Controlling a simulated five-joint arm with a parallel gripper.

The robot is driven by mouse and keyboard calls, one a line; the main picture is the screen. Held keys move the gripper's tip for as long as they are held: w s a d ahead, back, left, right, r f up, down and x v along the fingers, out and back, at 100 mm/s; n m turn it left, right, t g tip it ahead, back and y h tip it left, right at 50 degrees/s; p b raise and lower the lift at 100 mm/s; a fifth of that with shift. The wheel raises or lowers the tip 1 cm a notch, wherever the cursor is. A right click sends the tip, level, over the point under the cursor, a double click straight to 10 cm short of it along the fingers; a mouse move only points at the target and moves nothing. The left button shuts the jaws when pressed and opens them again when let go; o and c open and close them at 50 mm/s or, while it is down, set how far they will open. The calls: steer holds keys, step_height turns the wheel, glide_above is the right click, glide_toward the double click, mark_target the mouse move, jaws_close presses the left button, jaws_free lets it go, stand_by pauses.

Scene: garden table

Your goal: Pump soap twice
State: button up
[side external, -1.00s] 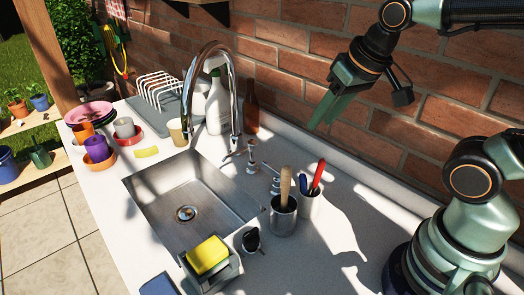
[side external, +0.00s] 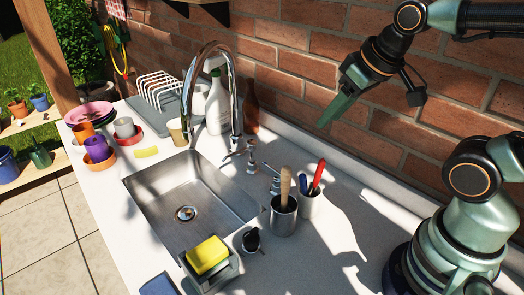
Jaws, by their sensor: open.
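My gripper (side external: 330,115) hangs high in front of the brick wall, right of the sink and well above the counter. Its green fingers overlap from this side; it is open and nothing shows between them. A small pump-like fitting (side external: 275,184) stands on the counter behind the utensil cups, partly hidden by them. Another small spout-like piece (side external: 251,154) stands beside the faucet; I cannot tell which of them is the soap pump. A small dark round item (side external: 252,240) stands at the sink's right front. My gripper is apart from all of these.
A steel sink (side external: 160,190) has a tall arched faucet (side external: 234,85). Cups with a wooden handle (side external: 284,222) and red and blue handles (side external: 312,207) stand right of it. A yellow sponge (side external: 207,254) sits in a holder. Bottles stand by the wall; dishes at left.

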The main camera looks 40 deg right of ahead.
steer(key=c, duration=0.5)
steer(key=shift+w+r, duration=0.15)
steer(key=shift+w, duration=0.1)
jaws_close()
steer(key=g, duration=0.6)
glide_above(252, 141)
step_height(252, 141, down, 8)
steer(key=shift+a+f, duration=0.1)
steer(key=shift+f, duration=2.8)
